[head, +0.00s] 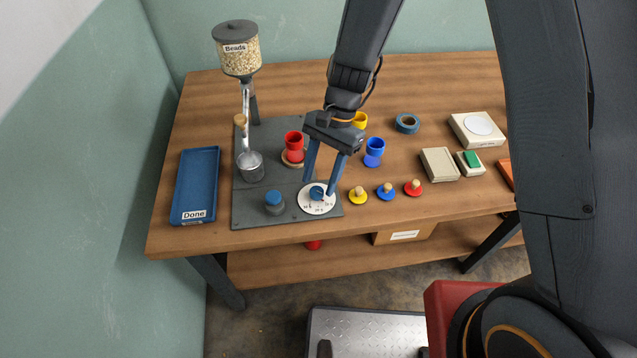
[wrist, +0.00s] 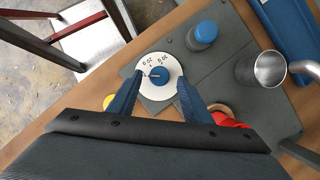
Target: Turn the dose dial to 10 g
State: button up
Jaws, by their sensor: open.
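The dose dial is a white disc (head: 308,205) with dark marks and a blue knob (head: 317,192) at its centre. It sits at the front right of the grey mat. In the wrist view the knob (wrist: 158,76) carries a pale pointer line towards the disc's left side. In the wrist view the fingers stand either side of the disc, clear of the knob. Nothing is between them but the dial below.
A blue-capped button (head: 273,199) stands left of the dial, and a metal cup (head: 251,167) behind it. Yellow, blue and red lids (head: 358,195) lie right of the dial. A blue Done tray (head: 196,182) lies far left.

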jog(key=shift+b+v, duration=0.65)
jog(key=shift+v, duration=2.2)
